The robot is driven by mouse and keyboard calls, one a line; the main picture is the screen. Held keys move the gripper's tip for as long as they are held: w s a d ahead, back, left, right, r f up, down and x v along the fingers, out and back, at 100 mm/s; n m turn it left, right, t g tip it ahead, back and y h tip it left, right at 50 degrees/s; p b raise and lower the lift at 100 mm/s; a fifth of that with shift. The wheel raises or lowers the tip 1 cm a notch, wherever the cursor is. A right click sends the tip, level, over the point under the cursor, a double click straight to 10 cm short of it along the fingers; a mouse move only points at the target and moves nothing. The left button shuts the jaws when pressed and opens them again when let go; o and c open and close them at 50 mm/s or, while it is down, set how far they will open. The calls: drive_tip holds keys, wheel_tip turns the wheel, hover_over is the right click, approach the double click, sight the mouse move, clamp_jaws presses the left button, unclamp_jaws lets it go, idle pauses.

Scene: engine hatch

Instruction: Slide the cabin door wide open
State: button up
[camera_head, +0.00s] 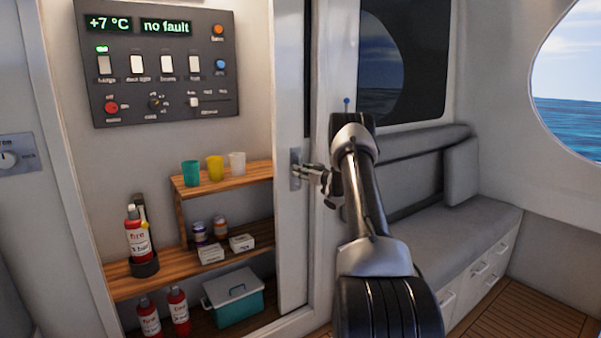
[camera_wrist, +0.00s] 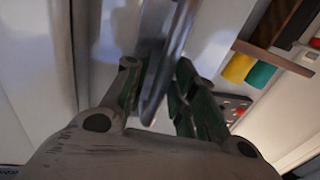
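The cabin door (camera_head: 291,240) is a narrow white upright panel at the right side of the cabinet opening. A metal handle (camera_head: 295,168) is mounted on it. My gripper (camera_head: 311,172) is at the handle, coming from the right. In the wrist view, the handle's shiny bar (camera_wrist: 165,70) runs between the two green-padded fingers of my gripper (camera_wrist: 158,85). The fingers lie close against the bar on both sides and appear shut on it. The exact contact is blurred. The cabinet interior shows left of the door.
Shelves (camera_head: 125,285) inside hold cups, jars, boxes and fire extinguishers (camera_head: 138,236). A teal cooler (camera_head: 235,300) stands low beside the door. A control panel (camera_head: 160,65) is above. A grey bench (camera_head: 450,230) and window (camera_head: 400,65) lie to the right.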

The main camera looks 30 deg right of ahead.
drive_tip(key=shift+s, duration=0.1)
drive_tip(key=s+d, duration=0.2)
drive_tip(key=s, duration=0.9)
drive_tip(key=shift+s+d, duration=0.15)
drive_tip(key=shift+s, duration=0.15)
